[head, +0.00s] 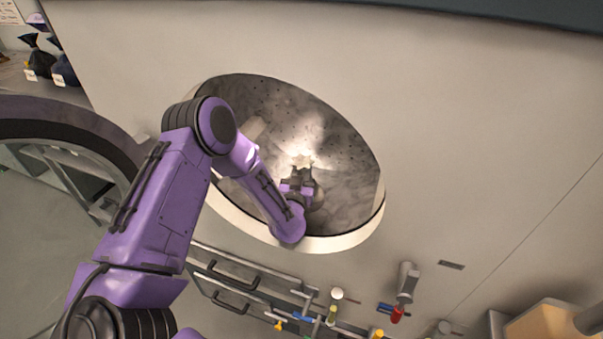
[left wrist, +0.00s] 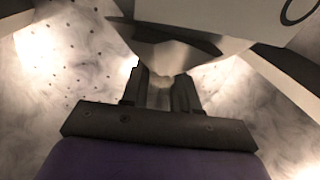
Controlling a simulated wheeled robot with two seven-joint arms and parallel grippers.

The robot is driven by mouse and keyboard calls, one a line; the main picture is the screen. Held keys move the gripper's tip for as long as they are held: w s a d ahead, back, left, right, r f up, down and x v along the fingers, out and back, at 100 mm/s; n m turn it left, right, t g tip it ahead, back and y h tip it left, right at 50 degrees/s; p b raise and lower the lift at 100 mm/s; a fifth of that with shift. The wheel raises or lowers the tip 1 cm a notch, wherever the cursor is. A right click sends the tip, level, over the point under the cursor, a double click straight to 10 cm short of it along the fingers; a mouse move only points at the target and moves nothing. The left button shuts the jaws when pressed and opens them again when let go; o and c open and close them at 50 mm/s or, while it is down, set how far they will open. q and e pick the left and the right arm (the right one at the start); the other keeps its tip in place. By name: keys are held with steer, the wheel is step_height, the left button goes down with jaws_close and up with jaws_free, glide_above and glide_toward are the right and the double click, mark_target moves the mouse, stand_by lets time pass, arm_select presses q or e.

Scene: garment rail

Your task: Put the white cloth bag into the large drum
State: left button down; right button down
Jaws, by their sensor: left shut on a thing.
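The large drum (head: 345,243) is a round opening with a pale rim in a light panel, with a perforated metal inside. My left arm reaches through the opening, and my left gripper (head: 301,172) is inside. The gripper is shut on the white cloth bag (head: 303,159), of which only a small pale tip shows in the head view. In the left wrist view the fingers (left wrist: 160,88) pinch its narrow, gathered end, and the pale bag (left wrist: 190,14) spreads beyond them. Most of the bag is hidden in the head view. My right gripper is not in view.
A round dark-rimmed door (head: 75,118) stands open at the left. Pipes and handles (head: 235,283) run below the opening, with a red-tipped valve (head: 397,313). Dark bags (head: 62,68) sit on a shelf at the top left. A tan box (head: 545,325) is at the lower right.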

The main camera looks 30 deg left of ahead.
mark_target(301, 169)
arm_select(q)
steer(key=c, duration=0.8)
jaws_free()
steer(key=shift+r, duration=0.1)
steer(key=shift+r, duration=0.25)
step_height(301, 169, up, 3)
steer(key=shift+b, duration=0.5)
steer(key=s+d+r, duration=0.2)
steer(key=s+r, duration=0.1)
steer(key=s, duration=0.1)
steer(key=s+d+r, duration=0.2)
steer(key=s+r, duration=0.1)
steer(key=s, duration=0.1)
steer(key=s+d+r, duration=0.3)
steer(key=s, duration=0.1)
steer(key=shift+r+b, duration=0.25)
steer(key=shift+b, duration=0.05)
